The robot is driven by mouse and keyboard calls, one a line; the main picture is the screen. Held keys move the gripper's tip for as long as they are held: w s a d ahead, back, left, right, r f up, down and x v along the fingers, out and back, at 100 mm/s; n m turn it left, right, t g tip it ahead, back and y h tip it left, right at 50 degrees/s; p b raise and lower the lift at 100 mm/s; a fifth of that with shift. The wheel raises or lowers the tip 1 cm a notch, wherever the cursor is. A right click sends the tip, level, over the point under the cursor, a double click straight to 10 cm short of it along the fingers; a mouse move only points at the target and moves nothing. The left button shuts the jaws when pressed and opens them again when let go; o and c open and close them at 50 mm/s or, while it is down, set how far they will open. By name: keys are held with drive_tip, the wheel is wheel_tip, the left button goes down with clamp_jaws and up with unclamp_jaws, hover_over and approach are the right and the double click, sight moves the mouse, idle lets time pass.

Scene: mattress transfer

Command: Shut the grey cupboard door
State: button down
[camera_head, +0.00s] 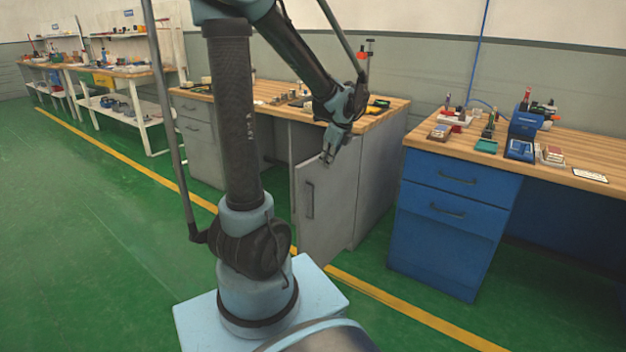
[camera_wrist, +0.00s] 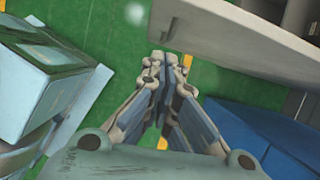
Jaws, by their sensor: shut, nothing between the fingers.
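The grey cupboard door (camera_head: 325,209) stands ajar in the head view. Its handle side, at the left, swings out toward me, and the right side meets the grey cupboard (camera_head: 379,180). My gripper (camera_head: 327,158) is shut and empty, pointing down at the door's top edge. In the wrist view, the shut fingers (camera_wrist: 170,62) lie just below and left of a pale grey panel (camera_wrist: 235,38), which looks like the door. I cannot tell whether they touch it.
A wooden worktop (camera_head: 385,113) with small items lies above the cupboard. A blue drawer cabinet (camera_head: 450,215) stands to the right, with tools on its bench. Green floor (camera_head: 90,250) with a yellow line is clear at the left.

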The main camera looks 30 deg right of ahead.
sight(313, 185)
drive_tip(key=shift+m, duration=0.4)
drive_tip(key=w+f, duration=0.2)
drive_tip(key=f, duration=0.1)
drive_tip(key=w+f, duration=0.2)
drive_tip(key=f, duration=0.1)
drive_tip(key=w+a+f, duration=0.1)
drive_tip(key=w+f, duration=0.1)
drive_tip(key=f, duration=0.1)
drive_tip(key=shift+w+f, duration=0.25)
drive_tip(key=shift+f, duration=0.05)
drive_tip(key=shift+w, duration=0.15)
